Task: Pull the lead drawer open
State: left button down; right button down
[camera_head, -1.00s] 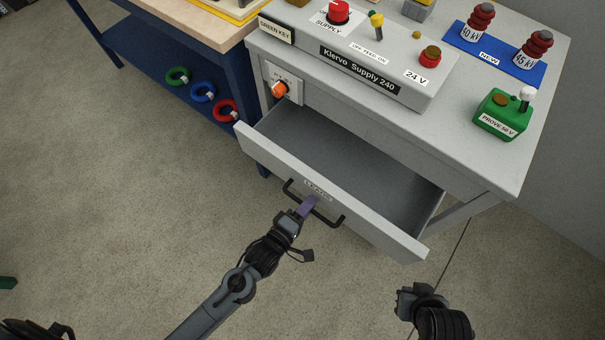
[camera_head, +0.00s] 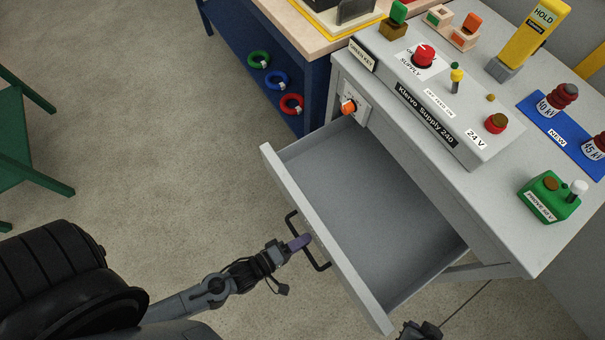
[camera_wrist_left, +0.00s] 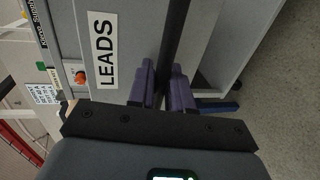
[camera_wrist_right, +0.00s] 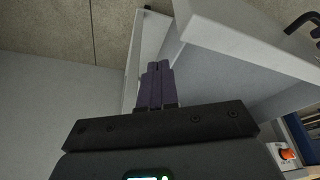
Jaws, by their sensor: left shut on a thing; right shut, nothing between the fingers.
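The lead drawer (camera_head: 375,210) is a grey drawer standing well out of the grey cabinet, and the part of its inside that shows is empty. Its black bar handle (camera_head: 320,265) is on the front panel, below the LEADS label (camera_wrist_left: 104,48) seen in the left wrist view. My left gripper (camera_head: 300,242) is shut on the handle, whose bar (camera_wrist_left: 172,45) runs between the purple fingers (camera_wrist_left: 163,88). My right gripper, at the bottom edge of the head view, shows its purple fingers (camera_wrist_right: 156,85) shut and empty in the right wrist view, close to the drawer's side.
The cabinet top carries the Klervo Supply 240 panel (camera_head: 430,110), a green prove unit (camera_head: 549,197) and red insulators on a blue mat. A blue bench (camera_head: 290,60) with coloured rings stands to the left. A green stand (camera_head: 20,150) is at far left. Floor before the drawer is clear.

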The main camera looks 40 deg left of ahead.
pick_arm(q)
jog(key=c, duration=1.2)
grip_release()
jog(key=p+v, duration=0.2)
jog(key=v, duration=0.8)
jog(key=shift+s+a+p, duration=0.2)
jog(key=shift+s+p, duration=0.1)
jog(key=shift+s, duration=0.05)
